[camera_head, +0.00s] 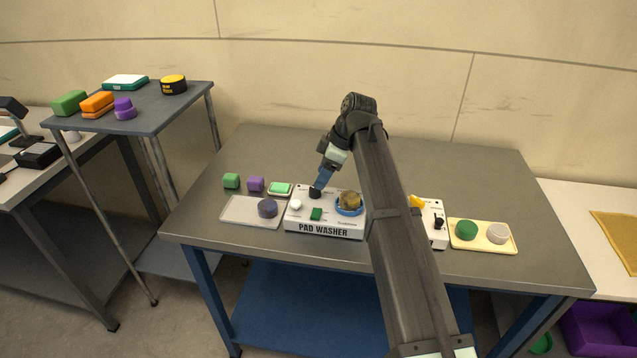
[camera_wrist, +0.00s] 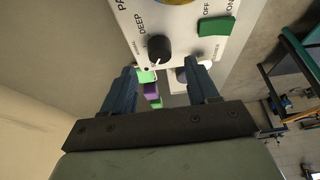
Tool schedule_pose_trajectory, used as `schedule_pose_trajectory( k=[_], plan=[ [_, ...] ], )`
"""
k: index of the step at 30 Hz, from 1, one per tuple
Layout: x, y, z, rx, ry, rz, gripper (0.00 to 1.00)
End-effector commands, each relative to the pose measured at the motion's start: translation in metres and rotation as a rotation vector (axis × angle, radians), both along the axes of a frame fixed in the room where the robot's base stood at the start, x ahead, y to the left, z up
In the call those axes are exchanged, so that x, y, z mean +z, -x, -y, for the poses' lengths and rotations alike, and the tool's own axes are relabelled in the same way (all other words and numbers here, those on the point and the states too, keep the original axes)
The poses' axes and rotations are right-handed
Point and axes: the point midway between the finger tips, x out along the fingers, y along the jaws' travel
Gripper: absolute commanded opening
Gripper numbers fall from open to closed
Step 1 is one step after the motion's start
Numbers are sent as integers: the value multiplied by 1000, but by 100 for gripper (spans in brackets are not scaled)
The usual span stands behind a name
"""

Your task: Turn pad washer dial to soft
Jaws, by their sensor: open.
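The pad washer (camera_head: 325,231) is a white box with its name on the front, near the middle of the table. Its black dial (camera_head: 314,193) sits on top at the back left and also shows in the wrist view (camera_wrist: 159,47). The word DEEP is readable beside the dial there; I cannot read a soft mark. A small pale mark shows at the dial's lower edge in that view. My gripper (camera_head: 321,181) is open just above and behind the dial. In the wrist view its two blue fingers (camera_wrist: 161,70) stand apart, with the dial just beyond their tips, not clasped.
On the washer are a green switch (camera_head: 316,214), a white knob (camera_head: 296,204) and a blue ring with a tan pad (camera_head: 349,200). A grey tray with a dark puck (camera_head: 267,208) is left. Green (camera_head: 231,181) and purple (camera_head: 256,184) blocks stand behind. My arm hides part of the right side.

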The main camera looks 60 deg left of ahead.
Motion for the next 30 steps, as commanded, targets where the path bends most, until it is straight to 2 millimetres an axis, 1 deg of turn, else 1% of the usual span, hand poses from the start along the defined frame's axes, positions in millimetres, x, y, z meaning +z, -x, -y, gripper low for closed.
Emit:
schedule_pose_trajectory(
  k=[1,6,9,13,19,30],
  plan=[
    [11,-4,2,-1,-2,1,59],
    [41,-13,11,0,-1,0,59],
    [57,-17,15,0,-1,0,59],
    [71,-22,20,0,0,0,59],
    [82,-25,24,0,0,0,59],
    [84,-25,24,0,1,-1,59]
  ],
)
